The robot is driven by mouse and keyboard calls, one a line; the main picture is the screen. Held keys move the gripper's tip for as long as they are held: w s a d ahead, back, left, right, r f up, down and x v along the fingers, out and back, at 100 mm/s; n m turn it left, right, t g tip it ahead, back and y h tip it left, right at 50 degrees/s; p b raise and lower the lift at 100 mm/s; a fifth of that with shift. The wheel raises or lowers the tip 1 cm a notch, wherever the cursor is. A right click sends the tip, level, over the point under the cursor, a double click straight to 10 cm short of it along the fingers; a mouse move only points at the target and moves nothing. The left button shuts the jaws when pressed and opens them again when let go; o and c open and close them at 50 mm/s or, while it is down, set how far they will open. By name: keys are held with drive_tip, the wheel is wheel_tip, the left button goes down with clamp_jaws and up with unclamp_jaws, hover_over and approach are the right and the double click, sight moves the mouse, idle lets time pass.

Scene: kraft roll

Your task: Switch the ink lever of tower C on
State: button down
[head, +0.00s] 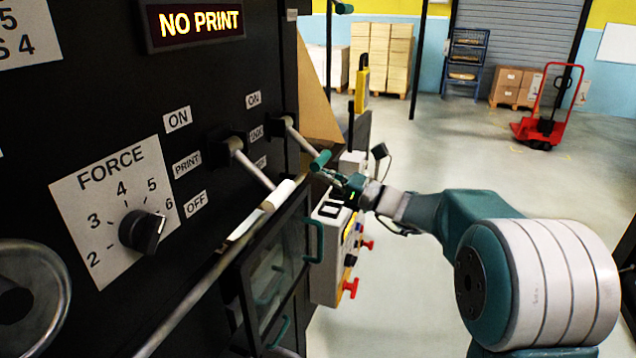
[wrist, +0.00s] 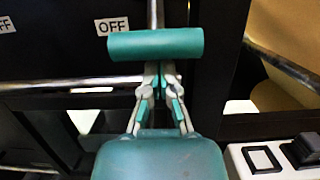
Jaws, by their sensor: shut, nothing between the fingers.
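The ink lever is a metal rod with a teal cylindrical grip (head: 320,160), on the dark press panel beside the ON and INK labels. It slants down and outward. In the wrist view its teal grip (wrist: 155,44) lies crosswise at the top, near an OFF label (wrist: 112,25). My gripper (head: 340,180) is just beyond and below the grip. In the wrist view my gripper (wrist: 158,70) has its fingers together and empty, tips just under the grip's lower edge; I cannot tell if they touch it. No tower letter is readable.
A second lever with a white grip (head: 278,195) is just left. A FORCE knob (head: 142,231) and a lit NO PRINT sign (head: 201,23) are on the panel. A grey control box (head: 330,250) with red knobs is below my gripper.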

drive_tip(key=shift+r, duration=0.1)
idle(0.3)
drive_tip(key=shift+s+d+r+h, duration=0.1)
drive_tip(key=shift+d+r+h, duration=0.15)
drive_tip(key=shift+h, duration=0.15)
drive_tip(key=shift+s+d+r+g+h, duration=0.1)
drive_tip(key=shift+d+r+g+h, duration=0.2)
drive_tip(key=shift+r+h, duration=0.1)
